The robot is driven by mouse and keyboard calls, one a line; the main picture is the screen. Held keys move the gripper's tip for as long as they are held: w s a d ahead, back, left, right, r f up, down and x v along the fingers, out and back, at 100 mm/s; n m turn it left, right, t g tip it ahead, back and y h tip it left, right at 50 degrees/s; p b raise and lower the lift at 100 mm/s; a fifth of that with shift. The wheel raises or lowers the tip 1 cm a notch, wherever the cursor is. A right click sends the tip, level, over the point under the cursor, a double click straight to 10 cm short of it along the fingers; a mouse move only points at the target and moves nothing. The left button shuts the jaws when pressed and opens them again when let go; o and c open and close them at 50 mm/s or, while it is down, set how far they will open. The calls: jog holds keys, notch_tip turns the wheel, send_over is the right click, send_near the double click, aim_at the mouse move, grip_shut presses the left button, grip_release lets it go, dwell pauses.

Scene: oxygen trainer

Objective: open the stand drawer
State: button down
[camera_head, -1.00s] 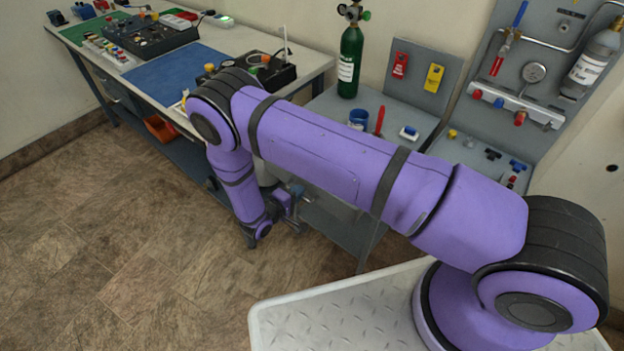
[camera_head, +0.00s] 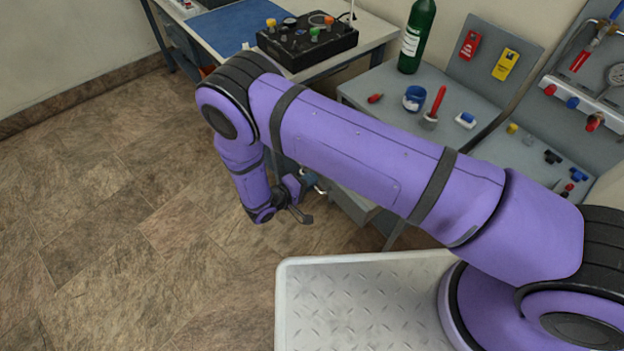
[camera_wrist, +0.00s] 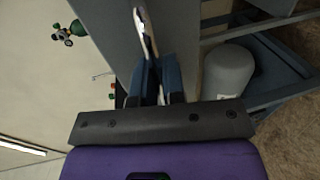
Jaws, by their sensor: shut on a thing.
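The stand (camera_head: 462,101) is a grey table to the right of the workbench. My gripper (camera_head: 308,186) is low at its front side, below the tabletop, partly hidden by my purple arm. In the wrist view my gripper (camera_wrist: 155,82) has its two dark blue fingers close together on a thin, pale metal bar, which looks like the drawer handle (camera_wrist: 146,32). The bar reaches out past the fingertips along a grey panel. The drawer front is mostly hidden by my arm in the head view. I cannot tell how far the drawer is out.
A black box with knobs (camera_head: 306,42) is on the workbench. A pale rounded thing (camera_wrist: 228,70) is beside the gripper. Floor at left is clear.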

jog(key=c, duration=1.2)
grip_release()
jog(key=v, duration=1)
jog(key=shift+s+a, duration=0.2)
jog(key=shift+a, duration=0.15)
